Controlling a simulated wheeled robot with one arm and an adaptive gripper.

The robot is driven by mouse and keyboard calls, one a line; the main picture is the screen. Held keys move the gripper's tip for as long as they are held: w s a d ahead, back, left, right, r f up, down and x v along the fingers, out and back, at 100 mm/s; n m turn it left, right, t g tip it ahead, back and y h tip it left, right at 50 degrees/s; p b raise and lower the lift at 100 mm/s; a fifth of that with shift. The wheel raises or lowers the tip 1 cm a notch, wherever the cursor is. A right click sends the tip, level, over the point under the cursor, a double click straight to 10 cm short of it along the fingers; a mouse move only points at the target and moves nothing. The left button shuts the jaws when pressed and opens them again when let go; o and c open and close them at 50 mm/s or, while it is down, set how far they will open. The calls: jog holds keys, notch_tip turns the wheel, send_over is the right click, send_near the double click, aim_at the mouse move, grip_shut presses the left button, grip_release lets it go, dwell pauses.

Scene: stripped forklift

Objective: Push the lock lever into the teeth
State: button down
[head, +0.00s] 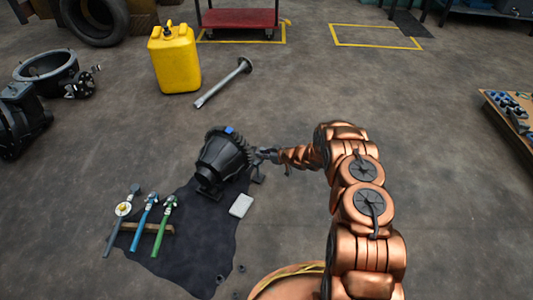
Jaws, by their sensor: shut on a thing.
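A dark ribbed mechanical unit (222,157) with a toothed rim stands on the floor by the dark cloth. A small blue part (229,130) shows on its top edge. My gripper (264,156) is at the right side of this unit, at the end of my copper-coloured arm. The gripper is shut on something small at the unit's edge. The lock lever cannot be made out at this size, and the gripper hides the contact spot. I cannot tell whether a lever touches the teeth.
A pale block (241,206) lies near the unit. A yellow can (174,58) and a metal shaft (222,83) are behind.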

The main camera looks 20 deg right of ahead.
jog(key=shift+w+a+r, duration=0.1)
jog(key=shift+w+a, duration=0.1)
jog(key=shift+a, duration=0.05)
jog(key=c, duration=1)
grip_release()
jog(key=shift+s+d, duration=0.1)
jog(key=shift+d, duration=0.1)
jog(key=v, duration=1.1)
jog(key=shift+s+d+r, duration=0.15)
jog(key=shift+s+r, duration=0.05)
jog(key=shift+r, duration=0.15)
